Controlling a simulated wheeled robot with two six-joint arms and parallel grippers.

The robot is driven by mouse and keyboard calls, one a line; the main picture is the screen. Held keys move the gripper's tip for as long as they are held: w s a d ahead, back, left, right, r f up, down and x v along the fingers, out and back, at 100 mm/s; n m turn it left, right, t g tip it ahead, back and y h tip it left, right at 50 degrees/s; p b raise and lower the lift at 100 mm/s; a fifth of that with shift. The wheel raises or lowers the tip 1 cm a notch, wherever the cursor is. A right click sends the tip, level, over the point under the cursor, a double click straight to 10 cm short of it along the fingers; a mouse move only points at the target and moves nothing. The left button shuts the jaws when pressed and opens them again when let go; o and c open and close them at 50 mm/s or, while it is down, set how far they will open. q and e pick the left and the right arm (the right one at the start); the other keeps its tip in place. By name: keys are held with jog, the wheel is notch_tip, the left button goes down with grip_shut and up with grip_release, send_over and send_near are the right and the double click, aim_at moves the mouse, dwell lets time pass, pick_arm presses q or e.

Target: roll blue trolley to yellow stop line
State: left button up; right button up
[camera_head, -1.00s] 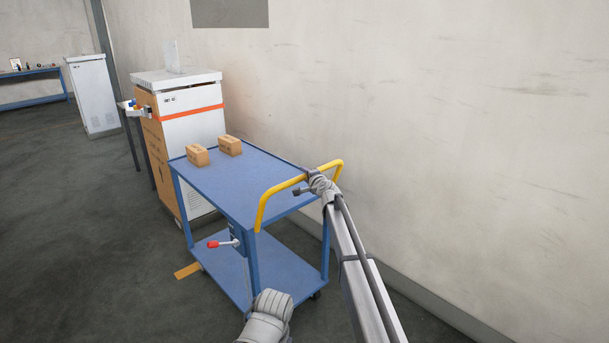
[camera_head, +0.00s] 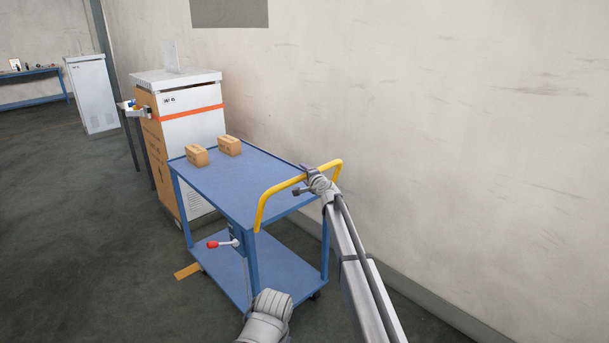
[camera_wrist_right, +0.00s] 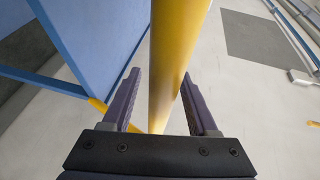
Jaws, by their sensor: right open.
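The blue trolley (camera_head: 240,190) stands beside the wall, with a flat top, a lower shelf and a yellow push handle (camera_head: 263,205) at its near end. My right gripper (camera_head: 301,188) is at the right part of this handle. In the right wrist view, the yellow bar (camera_wrist_right: 178,45) passes between the spread fingers of my right gripper (camera_wrist_right: 160,85), which is open around it. A yellow-orange strip (camera_head: 187,271) lies on the floor by the trolley's left side, partly hidden by it. My left gripper does not show; a grey arm part of mine is at the bottom.
Two small cardboard boxes (camera_head: 196,155) (camera_head: 230,146) stand on the trolley top. A red-tipped lever (camera_head: 213,244) sticks out from its near end. A white and brown cabinet (camera_head: 190,135) stands just beyond the trolley. The wall runs close along the right; the floor at left is open.

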jog(key=p+v, duration=0.1)
jog(key=v, duration=0.6)
jog(key=shift+s, duration=0.4)
jog(key=s+a+f+n+g, duration=0.1)
jog(key=s+f+n+g, duration=0.2)
jog(key=s, duration=0.5)
jog(key=s+f+n+g, duration=0.2)
jog(key=s+f+n, duration=0.15)
jog(key=s, duration=0.35)
jog(key=s+d+f+n+g+h, duration=0.2)
jog(key=s+d+f+g, duration=0.15)
jog(key=s, duration=0.75)
jog(key=s+d+f+n+g+h, duration=0.1)
jog(key=s+d+f+n+g, duration=0.25)
jog(key=s, duration=0.85)
jog(key=s+d+f+n+g+h, duration=0.1)
jog(key=s+d+f+g+h, duration=0.2)
jog(key=s, duration=0.8)
jog(key=s+a+r+n+p, duration=0.4)
jog(key=s+a+r+p, duration=0.3)
jog(key=a, duration=0.3)
jog(key=shift+a+p, duration=0.25)
jog(key=shift+p, duration=0.55)
